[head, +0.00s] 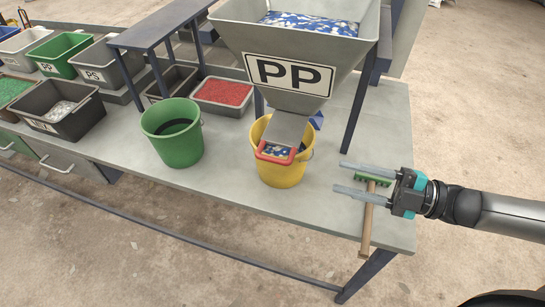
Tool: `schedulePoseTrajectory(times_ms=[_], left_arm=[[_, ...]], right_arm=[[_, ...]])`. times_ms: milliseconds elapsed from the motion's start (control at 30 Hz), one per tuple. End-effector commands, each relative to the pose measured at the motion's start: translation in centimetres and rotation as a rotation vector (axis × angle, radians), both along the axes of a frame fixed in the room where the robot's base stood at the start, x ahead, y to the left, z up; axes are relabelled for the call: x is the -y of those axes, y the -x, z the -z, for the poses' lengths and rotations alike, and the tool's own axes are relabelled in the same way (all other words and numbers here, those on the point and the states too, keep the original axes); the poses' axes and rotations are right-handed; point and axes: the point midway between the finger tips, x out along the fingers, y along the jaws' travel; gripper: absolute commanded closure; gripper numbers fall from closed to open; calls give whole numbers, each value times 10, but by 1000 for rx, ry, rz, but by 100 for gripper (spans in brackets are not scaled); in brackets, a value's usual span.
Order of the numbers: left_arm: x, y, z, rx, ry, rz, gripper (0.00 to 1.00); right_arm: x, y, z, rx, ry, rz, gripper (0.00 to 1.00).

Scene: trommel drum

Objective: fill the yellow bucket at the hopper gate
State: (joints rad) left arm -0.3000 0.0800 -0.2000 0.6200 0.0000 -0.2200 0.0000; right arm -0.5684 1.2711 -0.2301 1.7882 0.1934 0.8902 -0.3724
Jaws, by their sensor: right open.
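The yellow bucket (281,172) stands upright on the bench directly under the chute of the hopper (345,62), which bears a PP label. Blue and white flakes lie in the hopper's top. The gate (276,154) with a red handle sits at the chute's lower end, over the bucket's mouth. Blue and white flakes show within the red frame; how full the bucket is cannot be told. My right gripper (345,178) is open and empty, right of the bucket, with its fingers pointing left above a green brush. My left gripper is out of view.
A green bucket (172,134) stands left of the yellow one. The brush (367,215) lies at the bench's right end. A red-filled tray (222,94) and labelled bins, including a green one (60,52), stand further back. Hopper legs rise from the bench (330,205).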

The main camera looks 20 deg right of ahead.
Motion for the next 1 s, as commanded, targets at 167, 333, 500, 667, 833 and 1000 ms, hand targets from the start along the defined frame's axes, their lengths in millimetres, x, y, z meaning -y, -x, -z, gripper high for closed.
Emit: schedulePoseTrajectory(times_ms=[167,333,500,667,833,1000], left_arm=[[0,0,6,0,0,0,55],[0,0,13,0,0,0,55],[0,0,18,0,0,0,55],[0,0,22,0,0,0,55],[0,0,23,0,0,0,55],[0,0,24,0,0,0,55]], right_arm=[[-12,-8,0,5,-3,-2,55],[-30,-20,1,6,-3,-1,55],[-47,-32,0,6,-3,-1,55],[-62,-42,-1,6,-3,-1,55],[-78,-52,-1,4,-3,0,55],[-94,-63,-1,4,-3,0,55]])
